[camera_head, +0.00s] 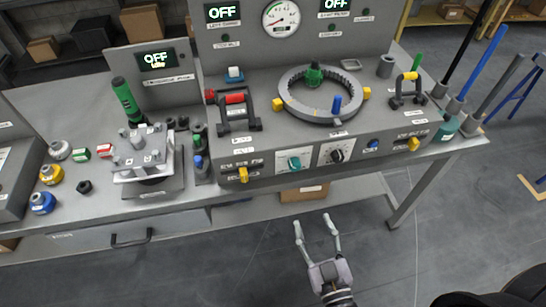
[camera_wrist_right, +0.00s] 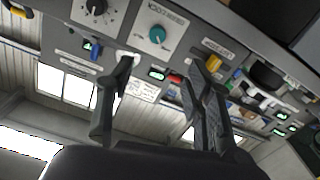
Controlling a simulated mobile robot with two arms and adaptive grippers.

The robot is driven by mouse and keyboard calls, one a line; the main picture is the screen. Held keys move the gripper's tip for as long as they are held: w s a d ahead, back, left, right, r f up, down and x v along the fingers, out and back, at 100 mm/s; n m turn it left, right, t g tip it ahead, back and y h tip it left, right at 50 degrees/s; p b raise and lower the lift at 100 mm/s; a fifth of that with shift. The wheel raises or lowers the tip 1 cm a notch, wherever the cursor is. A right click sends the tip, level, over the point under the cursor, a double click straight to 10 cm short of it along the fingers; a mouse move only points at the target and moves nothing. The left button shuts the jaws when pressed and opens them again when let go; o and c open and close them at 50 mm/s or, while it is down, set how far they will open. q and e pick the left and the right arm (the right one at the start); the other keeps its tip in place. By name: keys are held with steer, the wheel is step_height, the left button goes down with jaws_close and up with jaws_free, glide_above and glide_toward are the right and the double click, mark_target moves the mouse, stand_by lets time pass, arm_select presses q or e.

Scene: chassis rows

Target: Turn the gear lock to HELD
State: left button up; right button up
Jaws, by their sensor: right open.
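A teal rotary knob (camera_head: 294,162) sits on a white plate on the front panel of the grey bench unit. Its plate carries text that seems to include LOCK in the right wrist view, where the knob (camera_wrist_right: 157,35) shows inverted. I cannot read which way it points. A black knob (camera_head: 337,155) on a similar plate is beside it; the black knob also shows in the wrist view (camera_wrist_right: 95,8). My right gripper (camera_head: 315,220) is open and empty, below and in front of the panel, apart from both knobs. My left gripper is not in view.
Yellow switches (camera_head: 243,174) (camera_head: 413,143) and a blue switch (camera_head: 372,146) share the front panel. A toothed ring (camera_head: 290,105) lies on top, with a red-gripped handle (camera_head: 235,98) beside it. A drawer handle (camera_head: 131,239) juts out at left. The floor before the bench is clear.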

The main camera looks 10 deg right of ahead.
glide_toward(296, 169)
steer(key=w+p, duration=0.2)
steer(key=w, duration=0.6)
steer(key=shift+w+a+r, duration=0.1)
steer(key=shift+w+r, duration=0.05)
steer(key=shift+w, duration=0.65)
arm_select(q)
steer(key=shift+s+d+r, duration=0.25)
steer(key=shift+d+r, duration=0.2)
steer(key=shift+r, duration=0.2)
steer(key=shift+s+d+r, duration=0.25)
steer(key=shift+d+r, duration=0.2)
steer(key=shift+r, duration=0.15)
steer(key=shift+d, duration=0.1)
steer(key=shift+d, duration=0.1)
arm_select(e)
steer(key=shift+c, duration=0.4)
steer(key=shift+c, duration=0.7)
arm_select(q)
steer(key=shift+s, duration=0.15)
arm_select(e)
jaws_close()
